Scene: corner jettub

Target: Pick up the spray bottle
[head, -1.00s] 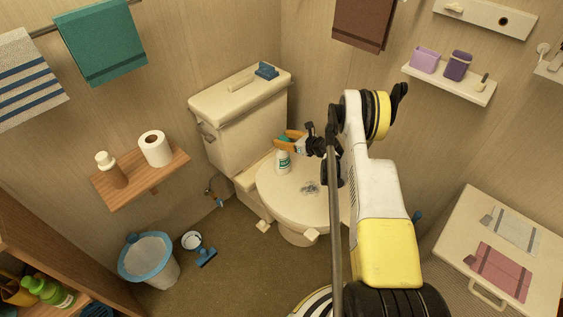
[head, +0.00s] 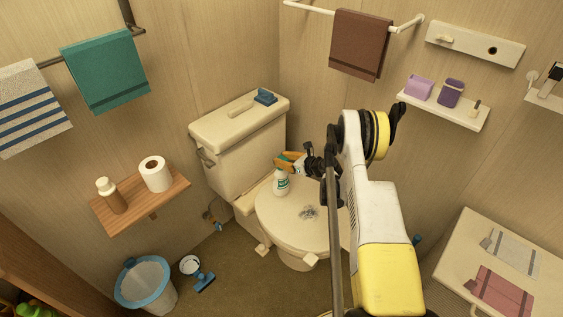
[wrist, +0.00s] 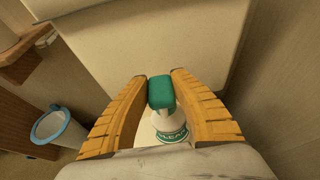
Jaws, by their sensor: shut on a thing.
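The spray bottle (head: 281,182) is white with a green label and a green head. It appears upright over the back left of the closed toilet lid (head: 275,210); I cannot tell whether its base touches the lid. My gripper (head: 284,163) is shut on the bottle's top, its orange fingers either side of the head. In the wrist view the green head of the spray bottle (wrist: 161,92) sits between the two fingertips of my gripper (wrist: 160,80), with the white body and lettered label below.
The toilet tank (head: 238,125) stands just behind, with a blue-headed brush (head: 265,96) on top. A small clear object (head: 309,213) lies on the lid. A wooden shelf (head: 180,184) and a bin (head: 145,285) are at left. A wall shelf (head: 445,110) is at right.

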